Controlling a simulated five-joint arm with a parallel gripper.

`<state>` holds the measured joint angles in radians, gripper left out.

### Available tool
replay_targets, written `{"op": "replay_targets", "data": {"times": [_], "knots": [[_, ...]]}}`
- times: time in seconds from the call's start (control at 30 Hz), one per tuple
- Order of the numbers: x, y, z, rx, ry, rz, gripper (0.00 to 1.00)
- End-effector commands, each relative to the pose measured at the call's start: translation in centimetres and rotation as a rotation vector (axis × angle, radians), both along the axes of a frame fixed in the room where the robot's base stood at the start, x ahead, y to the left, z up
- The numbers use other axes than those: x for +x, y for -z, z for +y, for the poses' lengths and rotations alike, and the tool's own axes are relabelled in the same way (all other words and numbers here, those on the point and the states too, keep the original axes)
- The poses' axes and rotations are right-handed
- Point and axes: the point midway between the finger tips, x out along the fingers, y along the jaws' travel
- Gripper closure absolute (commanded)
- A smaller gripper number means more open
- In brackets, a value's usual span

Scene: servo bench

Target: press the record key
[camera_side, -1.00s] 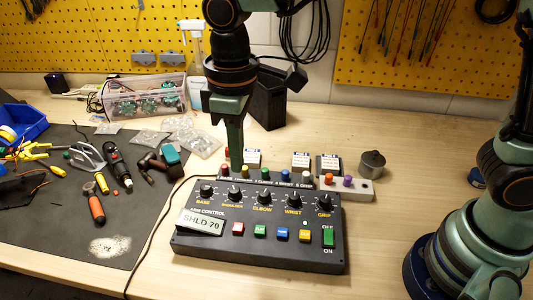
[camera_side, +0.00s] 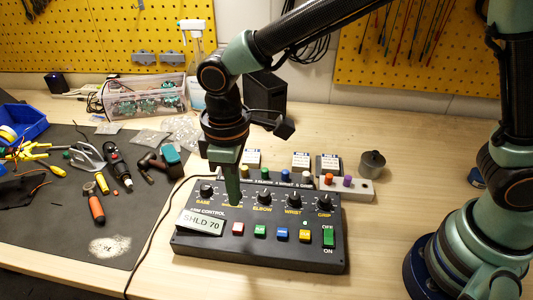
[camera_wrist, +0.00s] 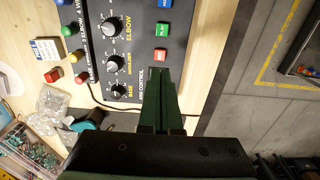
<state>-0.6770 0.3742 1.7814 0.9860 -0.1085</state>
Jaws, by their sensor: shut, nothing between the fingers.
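The black control box (camera_side: 190,248) lies on the bench with a row of coloured keys along its front. The red key (camera_side: 238,229), leftmost in that row, shows in the wrist view as a red key (camera_wrist: 160,55) with small white lettering too blurred to read surely. My gripper (camera_side: 234,202) is shut and empty. In the side view its tip covers the shoulder knob, just behind the red key. In the wrist view my gripper (camera_wrist: 157,72) points at the red key, its tip short of it. I see no contact, and the height of the tip is hard to tell.
A green key (camera_side: 260,231), a blue key (camera_side: 282,234) and a yellow key (camera_side: 304,236) stand right of the red one. Several knobs line the box behind them. The display (camera_side: 201,222) reads SHLD 70. A green switch (camera_side: 328,237) sits at the right.

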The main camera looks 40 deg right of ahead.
Motion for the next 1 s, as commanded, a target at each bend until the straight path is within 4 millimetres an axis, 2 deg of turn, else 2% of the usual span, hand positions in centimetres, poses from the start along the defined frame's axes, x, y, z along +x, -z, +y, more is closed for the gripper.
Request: {"op": "replay_targets", "data": {"times": [0.03,0.2,0.4,0.53,1.0], "knots": [[-0.1,1.1,-0.1,-0.004,0.0,0.005,1.0],[-0.1,4.3,-0.1,-0.003,0.0,0.004,1.0],[0.0,6.7,0.0,-0.001,0.0,0.001,1.0],[0.0,7.5,0.0,-0.001,0.0,0.001,1.0],[0.0,8.2,0.0,-0.001,0.0,0.001,1.0]]}}
